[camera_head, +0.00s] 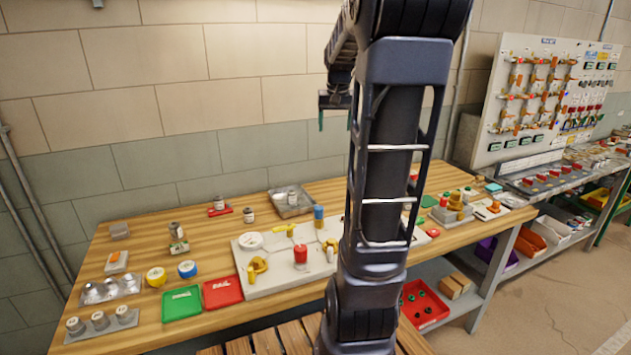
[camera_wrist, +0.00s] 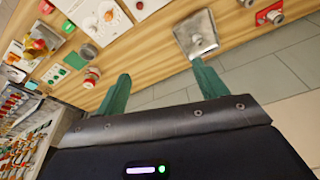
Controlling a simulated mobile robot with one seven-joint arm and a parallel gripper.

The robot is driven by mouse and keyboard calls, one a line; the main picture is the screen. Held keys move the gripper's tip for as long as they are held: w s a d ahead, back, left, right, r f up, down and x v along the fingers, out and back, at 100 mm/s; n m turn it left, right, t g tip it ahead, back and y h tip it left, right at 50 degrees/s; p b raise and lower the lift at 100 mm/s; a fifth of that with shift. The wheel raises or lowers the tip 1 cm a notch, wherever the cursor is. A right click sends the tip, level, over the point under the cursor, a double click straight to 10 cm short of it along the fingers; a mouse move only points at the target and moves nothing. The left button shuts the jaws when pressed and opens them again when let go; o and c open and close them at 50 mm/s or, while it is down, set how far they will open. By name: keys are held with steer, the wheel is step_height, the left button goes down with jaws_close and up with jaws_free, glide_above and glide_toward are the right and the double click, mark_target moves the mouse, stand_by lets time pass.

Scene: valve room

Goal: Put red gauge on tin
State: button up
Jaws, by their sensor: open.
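A small grey cylinder with a red part (camera_head: 219,207) lies at the back of the wooden bench; it may be the red gauge, but it is too small to be sure. It also shows at the top right of the wrist view (camera_wrist: 270,14). The tin appears to be the shallow square metal tray (camera_head: 309,208), to its right near the wall, with small pale items in it. The tray shows in the wrist view (camera_wrist: 207,47) beyond the fingertips. My gripper (camera_head: 335,120) is open and empty, held high above the back of the bench; its teal fingers show in the wrist view (camera_wrist: 160,72).
A pale board (camera_head: 262,283) with a red cylinder (camera_head: 301,256) and yellow fittings sits mid-bench. Green (camera_head: 181,303) and red (camera_head: 222,292) trays lie at the front. A grey can (camera_head: 249,215) stands near the tin. The wall is close behind.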

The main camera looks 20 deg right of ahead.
steer(key=s+a+f+n+t, duration=0.1)
steer(key=s+a+f, duration=0.2)
steer(key=s+a, duration=0.5)
steer(key=s+a+f+n+t, duration=0.1)
steer(key=s+a+f, duration=0.3)
steer(key=s+a, duration=0.4)
steer(key=s+n, duration=0.1)
steer(key=s, duration=0.4)
steer(key=shift+s+n+y, duration=0.3)
steer(key=shift+s+y, duration=0.05)
steer(key=shift+y, duration=0.05)
